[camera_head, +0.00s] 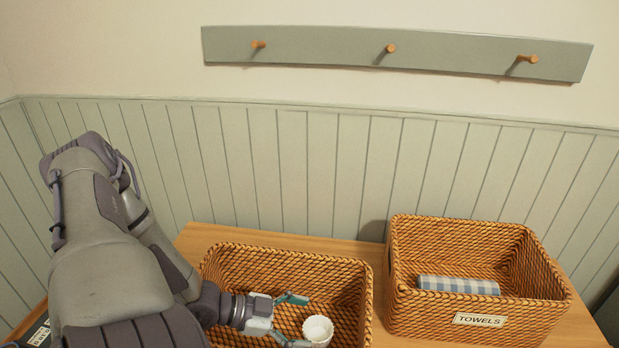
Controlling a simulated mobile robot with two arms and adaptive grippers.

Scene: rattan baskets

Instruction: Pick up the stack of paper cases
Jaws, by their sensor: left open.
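The stack of paper cases (318,330) is white, round and cup-like, and stands in the left rattan basket (283,256) near its front right part. My left gripper (300,320) reaches into that basket from the left, its teal-tipped fingers open. The near finger ends right beside the stack's left side, and the far finger is a little behind and to the left of it. I cannot tell whether a finger touches the stack. The lower part of the stack is cut off or hidden at the picture's bottom. My right gripper is not in view.
A second rattan basket (560,290) labelled "TOWELS" stands at the right with a blue-checked folded cloth (458,285) in it. The wooden table top (215,233) shows around the baskets. A panelled wall and a rail with wooden pegs (390,48) are behind.

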